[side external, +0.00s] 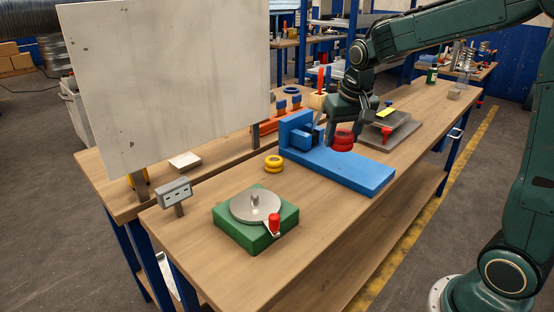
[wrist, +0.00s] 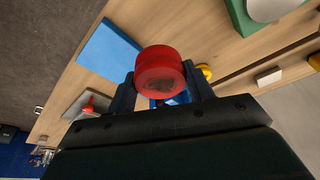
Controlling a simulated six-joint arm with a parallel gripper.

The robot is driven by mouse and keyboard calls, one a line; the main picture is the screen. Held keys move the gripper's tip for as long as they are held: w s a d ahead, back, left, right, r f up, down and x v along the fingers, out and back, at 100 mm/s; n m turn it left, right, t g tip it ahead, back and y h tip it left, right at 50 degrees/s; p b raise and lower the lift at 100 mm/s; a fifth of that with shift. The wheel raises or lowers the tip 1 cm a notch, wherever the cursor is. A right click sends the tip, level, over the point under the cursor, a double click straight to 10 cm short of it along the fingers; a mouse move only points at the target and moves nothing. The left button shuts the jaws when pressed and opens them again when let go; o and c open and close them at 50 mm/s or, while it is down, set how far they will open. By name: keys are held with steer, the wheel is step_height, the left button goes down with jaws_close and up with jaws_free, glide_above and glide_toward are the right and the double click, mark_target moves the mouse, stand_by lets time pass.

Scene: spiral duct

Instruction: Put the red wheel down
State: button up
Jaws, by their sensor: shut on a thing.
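The red wheel (side external: 342,140) is held in my gripper (side external: 337,128) over the blue fixture (side external: 350,172) in the side external view. In the wrist view the red wheel (wrist: 160,72) sits between the two dark fingers of my gripper (wrist: 160,88), which are shut on it. The wheel appears to be above the blue base, but I cannot tell the exact gap. The fixture's upright block (side external: 297,132) stands just left of the wheel.
A green base with a grey disc (side external: 257,208) and red knob stands nearer the front. A grey plate (side external: 392,132) lies behind right. A large pale panel (side external: 165,80) stands at left. Bare wood (side external: 320,225) is free in front.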

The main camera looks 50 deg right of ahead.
glide_above(332, 200)
steer(key=f, duration=0.8)
steer(key=s+f, duration=0.1)
steer(key=f, duration=0.3)
steer(key=shift+a+f, duration=0.25)
steer(key=shift+a, duration=0.05)
steer(key=shift+f, duration=2.1)
steer(key=shift+f, duration=0.15)
steer(key=o, duration=1.2)
steer(key=shift+c, duration=0.2)
